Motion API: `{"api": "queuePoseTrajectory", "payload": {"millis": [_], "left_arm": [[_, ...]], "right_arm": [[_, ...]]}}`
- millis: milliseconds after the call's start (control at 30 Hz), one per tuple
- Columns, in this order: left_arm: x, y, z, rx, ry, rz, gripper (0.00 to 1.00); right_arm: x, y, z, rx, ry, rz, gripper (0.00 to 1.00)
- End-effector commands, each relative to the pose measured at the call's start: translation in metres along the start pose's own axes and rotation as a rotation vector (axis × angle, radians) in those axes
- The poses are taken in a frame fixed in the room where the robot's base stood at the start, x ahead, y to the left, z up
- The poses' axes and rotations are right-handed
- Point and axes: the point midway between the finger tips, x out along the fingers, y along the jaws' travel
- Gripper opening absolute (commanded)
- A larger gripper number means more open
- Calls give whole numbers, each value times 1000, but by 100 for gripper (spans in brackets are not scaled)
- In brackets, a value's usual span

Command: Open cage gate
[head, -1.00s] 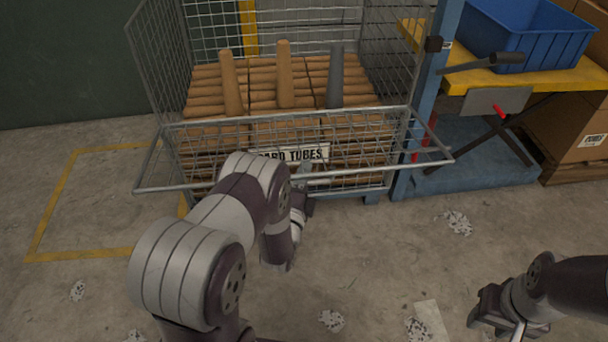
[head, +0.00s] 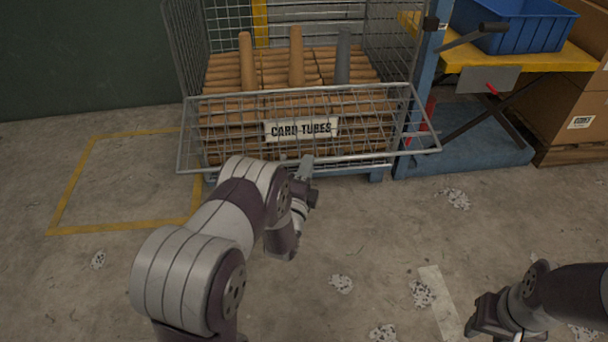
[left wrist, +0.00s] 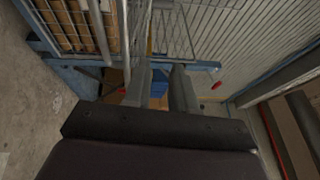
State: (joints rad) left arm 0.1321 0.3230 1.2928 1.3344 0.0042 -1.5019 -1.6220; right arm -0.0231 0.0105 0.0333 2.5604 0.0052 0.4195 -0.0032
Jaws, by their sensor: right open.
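The wire-mesh cage (head: 185,45) stands at the back, filled with brown card tubes. Its front gate (head: 235,115) is folded outward and down, hanging at a slant over the lower front. Its outer bar (head: 215,169) is low and nearest me. A "CARD TUBES" sign (head: 301,129) shows at the front. My left gripper (head: 306,167) is at the outer bar; contact is unclear. In the left wrist view its two fingers (left wrist: 160,72) are apart, with nothing clearly held between them and mesh ahead. My right gripper (head: 484,315) is open and empty at lower right, away from the cage.
A yellow-topped bench (head: 470,82) with a blue bin (head: 512,30) stands right of the cage, and cardboard boxes (head: 565,95) are beyond it. A yellow floor outline (head: 90,185) is at the left. The concrete floor is mostly clear, with scattered speckled patches.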

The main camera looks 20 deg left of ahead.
Motion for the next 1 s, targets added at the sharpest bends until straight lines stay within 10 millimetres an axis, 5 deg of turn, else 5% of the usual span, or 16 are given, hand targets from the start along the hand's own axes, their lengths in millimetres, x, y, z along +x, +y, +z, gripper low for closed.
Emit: {"api": "queuePoseTrajectory", "payload": {"millis": [600, 700, 833, 900, 1000], "left_arm": [[3, 2, 0, -21, 1, 2, 25], [-2, 31, -2, -198, -6, 143, 25], [-50, 99, -6, -616, -175, 647, 25], [-88, 94, -12, -835, -372, 912, 25], [-152, 49, -18, -1031, -709, 1182, 25]], "right_arm": [[2, 0, 0, 0, 0, 0, 43], [2, 0, 0, 0, 0, 0, 43], [-2, 0, 0, 0, 0, 0, 43], [-13, 0, -2, 0, 0, 0, 43], [-30, 0, -4, 0, 1, 0, 43]]}}
